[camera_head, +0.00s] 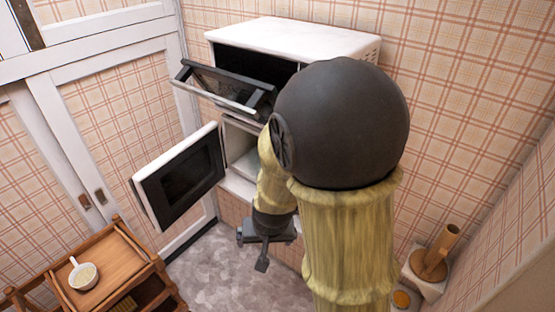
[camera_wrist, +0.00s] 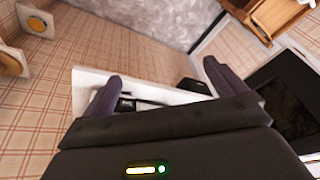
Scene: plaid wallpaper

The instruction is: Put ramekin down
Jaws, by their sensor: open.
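My gripper (camera_head: 264,250) hangs below the shelf with the open microwave, with its fingers pointing down. In the wrist view my gripper (camera_wrist: 165,80) is open, its two dark fingers wide apart, and nothing shows held between them. A small white dish with a short handle (camera_head: 83,275) sits on the wooden cart's top at the lower left, well apart from my gripper. It has pale contents; I cannot tell if it is the ramekin. No other ramekin can be made out; my arm hides part of the shelf.
The microwave door (camera_head: 180,178) stands open to the left of my arm. Above it, a white oven (camera_head: 290,38) has its dark door (camera_head: 225,88) lowered. The wooden cart (camera_head: 128,255) stands at lower left. Grey floor (camera_head: 215,270) is clear between cart and arm.

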